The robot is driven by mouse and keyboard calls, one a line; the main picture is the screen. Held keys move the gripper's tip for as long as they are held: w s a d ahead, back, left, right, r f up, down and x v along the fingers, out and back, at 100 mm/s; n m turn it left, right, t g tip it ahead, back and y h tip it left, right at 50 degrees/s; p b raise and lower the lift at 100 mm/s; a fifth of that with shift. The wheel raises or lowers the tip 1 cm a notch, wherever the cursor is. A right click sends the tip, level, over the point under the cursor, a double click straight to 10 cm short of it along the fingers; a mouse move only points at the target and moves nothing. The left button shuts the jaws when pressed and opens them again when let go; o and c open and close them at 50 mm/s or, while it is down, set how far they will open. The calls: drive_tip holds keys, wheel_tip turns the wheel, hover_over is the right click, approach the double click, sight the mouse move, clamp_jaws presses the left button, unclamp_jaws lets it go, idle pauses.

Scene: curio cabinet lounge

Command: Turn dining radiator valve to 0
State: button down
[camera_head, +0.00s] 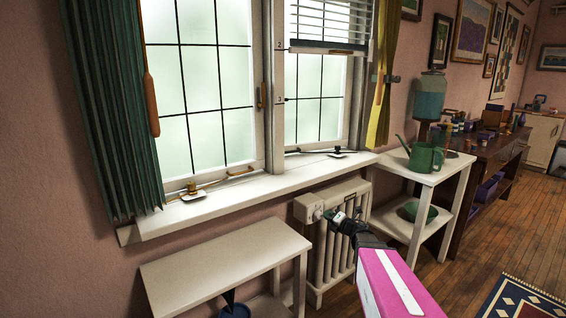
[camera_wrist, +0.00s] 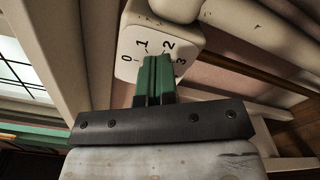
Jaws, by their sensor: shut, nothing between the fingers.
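The white radiator (camera_head: 321,262) stands below the window sill. Its valve housing (camera_head: 305,207) is at the upper left end. In the wrist view the white dial face (camera_wrist: 128,68) shows the marks 0, 1, 2 and 3. My gripper (camera_head: 331,215) is at the front of the valve; in the wrist view its green fingers (camera_wrist: 155,62) are shut together, with nothing between them, in front of the lower middle of the dial, below 1 and 2. They hide the valve's pointer or knob, so its setting cannot be read. Whether the fingers touch the valve is unclear.
A low cream table (camera_head: 212,262) stands left of the radiator. A white shelf stand (camera_head: 430,177) with a green watering can (camera_head: 423,158) is on the right. The window sill (camera_head: 250,190) runs above. Open wooden floor (camera_head: 470,255) lies to the right, with a patterned rug (camera_head: 520,302).

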sight(320, 205)
drive_tip(key=shift+x, duration=0.9)
drive_tip(key=shift+w+d+r, duration=0.1)
drive_tip(key=shift+r, duration=0.2)
drive_tip(key=shift+s+a+r, duration=0.15)
drive_tip(key=shift+a+r, duration=0.1)
drive_tip(key=shift+r, duration=0.15)
drive_tip(key=shift+s+a+r, duration=0.2)
drive_tip(key=shift+a+r, duration=0.05)
drive_tip(key=shift+r, duration=0.2)
drive_tip(key=shift+w+d+r, duration=0.2)
drive_tip(key=shift+d+r, duration=0.05)
drive_tip(key=shift+s, duration=0.1)
drive_tip(key=v, duration=0.6)
drive_tip(key=shift+s, duration=0.35)
drive_tip(key=shift+f, duration=0.15)
